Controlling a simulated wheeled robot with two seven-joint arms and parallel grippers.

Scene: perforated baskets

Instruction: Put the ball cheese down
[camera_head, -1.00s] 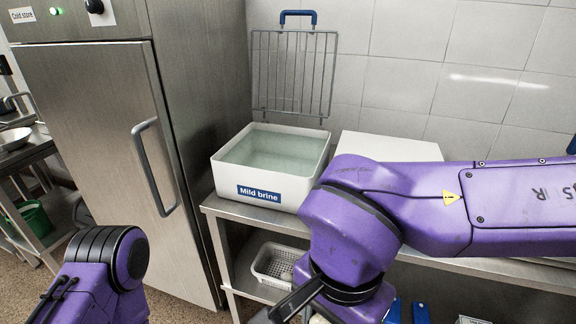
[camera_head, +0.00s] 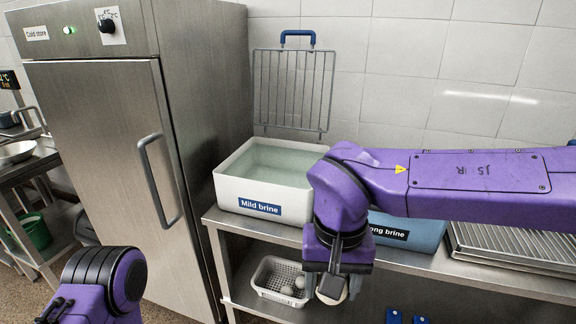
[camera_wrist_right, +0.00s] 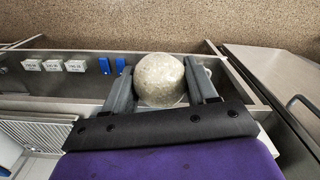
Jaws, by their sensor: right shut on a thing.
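My right gripper (camera_head: 333,284) points down in front of the table's front edge, to the right of the perforated basket on the lower shelf. It is shut on the ball cheese (camera_head: 331,291), a pale round ball mostly hidden by the fingers in the head view. In the right wrist view the ball cheese (camera_wrist_right: 160,79) is plainly between the two fingers of the right gripper (camera_wrist_right: 158,88). The white perforated basket (camera_head: 262,283) holds a few small pale balls. My left arm shows at the lower left, but its gripper is out of view.
The white Mild brine tub (camera_head: 232,188) stands on the steel table, with an upright wire grid (camera_head: 293,90) behind it. The blue Strong brine tub (camera_head: 425,236) is partly behind my right arm. A slatted tray (camera_head: 510,245) lies at the right. The cold store (camera_head: 95,130) stands at the left.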

